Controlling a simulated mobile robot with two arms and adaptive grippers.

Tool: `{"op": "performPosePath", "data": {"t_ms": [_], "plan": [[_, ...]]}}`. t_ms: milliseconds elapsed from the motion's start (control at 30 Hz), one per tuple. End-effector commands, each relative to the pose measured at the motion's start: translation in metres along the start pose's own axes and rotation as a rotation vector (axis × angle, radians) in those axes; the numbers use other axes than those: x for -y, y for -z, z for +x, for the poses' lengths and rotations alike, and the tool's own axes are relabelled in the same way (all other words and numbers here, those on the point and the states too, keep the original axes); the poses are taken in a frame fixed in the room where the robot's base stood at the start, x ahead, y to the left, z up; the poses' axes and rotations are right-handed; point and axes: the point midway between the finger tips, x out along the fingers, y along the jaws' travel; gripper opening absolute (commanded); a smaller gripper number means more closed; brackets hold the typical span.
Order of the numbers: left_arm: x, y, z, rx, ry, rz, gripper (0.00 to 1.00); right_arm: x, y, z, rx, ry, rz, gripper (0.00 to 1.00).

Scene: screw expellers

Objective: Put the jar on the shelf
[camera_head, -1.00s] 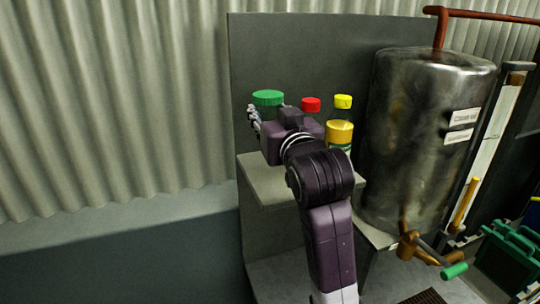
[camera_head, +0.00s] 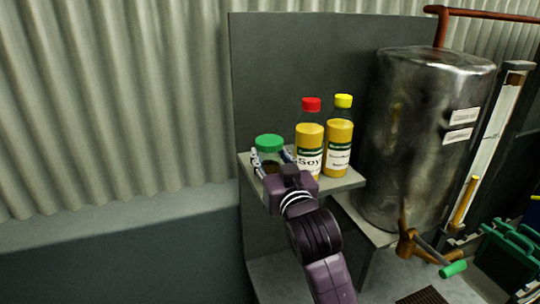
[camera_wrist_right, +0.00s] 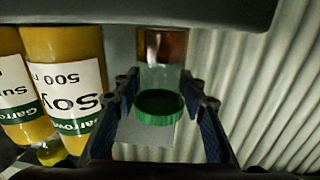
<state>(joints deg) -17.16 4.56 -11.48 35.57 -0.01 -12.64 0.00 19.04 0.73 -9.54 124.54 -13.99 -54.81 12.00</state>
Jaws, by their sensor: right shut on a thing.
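The jar (camera_head: 270,155), clear with a green lid and brown contents, is at the left end of the grey shelf (camera_head: 343,181). My right gripper (camera_head: 272,162) has its fingers on either side of the jar and is shut on it. In the right wrist view, the jar (camera_wrist_right: 162,62) appears upside down between the two fingers of the right gripper (camera_wrist_right: 163,105). The gripper hides the jar's base in the head view, so I cannot tell whether it touches the shelf. My left gripper is not in view.
A red-capped bottle (camera_head: 309,150) and a yellow-capped bottle (camera_head: 339,149) stand on the shelf, right of the jar. A large metal tank (camera_head: 425,130) stands further right. A grey panel (camera_head: 300,60) rises behind the shelf.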

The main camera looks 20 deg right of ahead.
Motion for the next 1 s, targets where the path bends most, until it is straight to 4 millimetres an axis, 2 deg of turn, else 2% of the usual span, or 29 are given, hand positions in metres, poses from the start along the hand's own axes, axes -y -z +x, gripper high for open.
{"op": "performPosePath", "data": {"t_ms": [167,200,233,567,667,767,1000], "plan": [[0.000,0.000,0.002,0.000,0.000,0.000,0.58,0.000,-0.002,0.000,-0.001,0.000,0.000,0.10],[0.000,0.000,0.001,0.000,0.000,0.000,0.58,0.000,-0.002,0.000,0.000,0.000,0.000,0.42],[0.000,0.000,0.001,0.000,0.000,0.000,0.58,0.000,-0.002,0.000,0.000,0.000,0.000,0.45],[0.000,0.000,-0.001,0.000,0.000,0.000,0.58,0.000,0.002,0.000,-0.001,0.000,0.000,0.45],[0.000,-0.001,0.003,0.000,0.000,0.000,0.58,0.000,0.000,-0.008,-0.001,0.001,0.001,0.45],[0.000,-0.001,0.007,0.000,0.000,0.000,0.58,0.000,-0.001,-0.021,-0.002,0.001,0.002,0.45],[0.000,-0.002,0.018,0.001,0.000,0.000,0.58,0.000,-0.002,-0.067,-0.001,0.002,0.003,0.45]]}}
